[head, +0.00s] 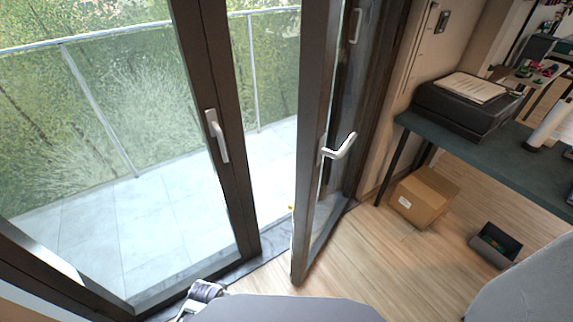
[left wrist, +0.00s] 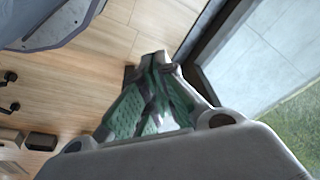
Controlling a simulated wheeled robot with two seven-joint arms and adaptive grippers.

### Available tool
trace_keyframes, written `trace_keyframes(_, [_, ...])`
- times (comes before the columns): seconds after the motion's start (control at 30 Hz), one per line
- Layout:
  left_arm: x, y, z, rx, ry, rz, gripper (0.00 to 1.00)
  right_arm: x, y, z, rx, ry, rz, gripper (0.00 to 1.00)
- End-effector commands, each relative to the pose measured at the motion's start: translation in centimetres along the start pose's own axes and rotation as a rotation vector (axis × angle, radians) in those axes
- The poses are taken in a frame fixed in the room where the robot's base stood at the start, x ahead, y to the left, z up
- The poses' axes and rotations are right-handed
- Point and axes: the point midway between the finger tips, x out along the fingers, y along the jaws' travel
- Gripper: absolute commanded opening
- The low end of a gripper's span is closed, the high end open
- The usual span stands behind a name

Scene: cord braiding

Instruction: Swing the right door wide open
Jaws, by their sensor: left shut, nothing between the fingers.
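The right door (head: 313,130) is a dark-framed glass door, partly open, swung into the room with its free edge towards me. Its white lever handle (head: 340,146) is on the room side, with nothing touching it. The left door (head: 222,110) stands in line with the frame, its white handle (head: 216,136) pointing down. My left gripper shows in the left wrist view (left wrist: 158,62), with green pads, shut and empty, above the wood floor beside a dark door frame. A small grey piece of my left arm shows at the bottom of the head view. My right gripper is out of view.
A cardboard box (head: 424,194) and a small dark bin (head: 495,245) stand on the floor at the right. A dark desk (head: 480,150) with a printer (head: 468,103) is against the wall. Wood floor (head: 365,250) lies clear between the door and box. A tiled balcony (head: 150,230) is outside.

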Motion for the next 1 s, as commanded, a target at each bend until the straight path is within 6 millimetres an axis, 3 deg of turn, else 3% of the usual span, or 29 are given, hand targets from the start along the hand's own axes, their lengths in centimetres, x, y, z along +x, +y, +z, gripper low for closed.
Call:
trace_keyframes(0.4, [-9.5,-0.2,-4.0,0.009,0.054,-0.005,0.00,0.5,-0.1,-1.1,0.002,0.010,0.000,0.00])
trace_keyframes(0.67, [-14.4,-0.9,-6.9,0.067,0.128,-0.034,0.00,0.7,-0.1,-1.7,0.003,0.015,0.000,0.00])
trace_keyframes(1.0, [-20.4,-3.0,-14.8,0.303,0.355,-0.174,0.00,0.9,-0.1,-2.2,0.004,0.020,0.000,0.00])
